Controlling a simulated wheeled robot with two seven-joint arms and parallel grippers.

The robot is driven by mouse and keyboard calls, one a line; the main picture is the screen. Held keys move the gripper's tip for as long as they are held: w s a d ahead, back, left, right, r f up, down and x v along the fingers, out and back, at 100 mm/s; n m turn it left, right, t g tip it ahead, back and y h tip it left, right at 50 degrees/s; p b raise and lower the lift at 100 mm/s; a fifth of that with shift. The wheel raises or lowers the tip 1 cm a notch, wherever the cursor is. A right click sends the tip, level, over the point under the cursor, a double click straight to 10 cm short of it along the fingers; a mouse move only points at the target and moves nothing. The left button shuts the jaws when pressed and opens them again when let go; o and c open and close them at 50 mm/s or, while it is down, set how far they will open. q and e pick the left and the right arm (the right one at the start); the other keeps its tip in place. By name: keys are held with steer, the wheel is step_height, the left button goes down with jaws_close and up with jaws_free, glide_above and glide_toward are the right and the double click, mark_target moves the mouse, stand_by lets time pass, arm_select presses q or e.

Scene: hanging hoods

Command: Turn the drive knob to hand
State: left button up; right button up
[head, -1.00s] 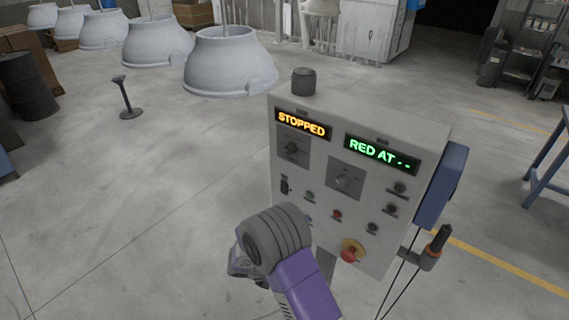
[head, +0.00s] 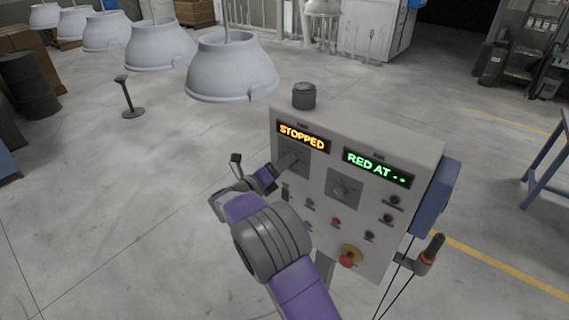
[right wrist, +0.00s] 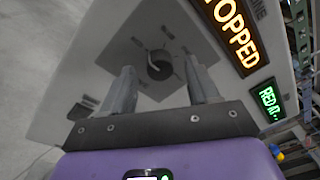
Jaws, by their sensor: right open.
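The grey control panel (head: 325,215) stands upright in front of me. A dark round knob (right wrist: 160,65) sits on a grey square plate (right wrist: 165,38) under the orange "STOPPED" display (head: 302,137). Its labels are too small to read. In the head view my gripper mostly hides this knob. My right gripper (head: 280,168) is open in front of the plate. In the right wrist view its two fingers (right wrist: 161,82) stand either side of the knob, apart from it, with nothing between them touching. My left gripper is not in view.
A second knob (head: 343,190) sits under the green "RED AT" display (head: 377,167). Several small buttons and a red mushroom button (head: 347,260) lie below. A blue box (head: 437,197) is on the panel's right side. Grey hoods (head: 232,68) hang behind at left.

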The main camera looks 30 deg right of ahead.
steer(key=shift+w+d, duration=0.1)
steer(key=shift+d, duration=0.35)
steer(key=shift+c, duration=0.4)
steer(key=c, duration=1)
steer(key=shift+o, duration=0.2)
